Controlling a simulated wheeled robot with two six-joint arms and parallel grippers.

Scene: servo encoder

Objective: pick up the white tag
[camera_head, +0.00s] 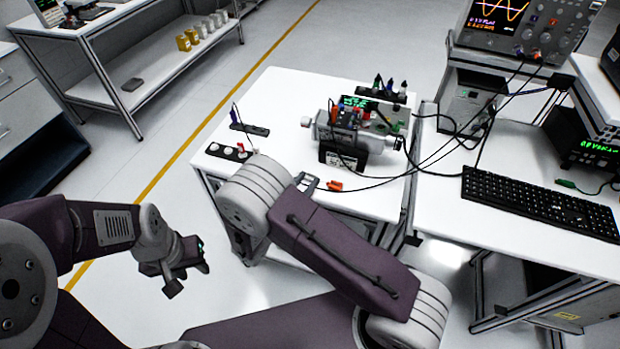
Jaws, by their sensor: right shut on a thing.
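I cannot make out a separate white tag in the head view. The grey servo motor rig (378,141) lies on the white table (280,112), with a black plate bearing a pale label (345,158) at its front. My left gripper (188,278) hangs over the floor at lower left, away from the table, its fingers apart and nothing seen between them. My right arm reaches over the table's front edge.
A black strip with white round parts (228,151) and another black strip (250,129) lie at the table's left. An orange-red connector (335,185) lies in front of the rig. Cables run right towards the oscilloscope (520,25) and keyboard (540,203). Floor at left is clear.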

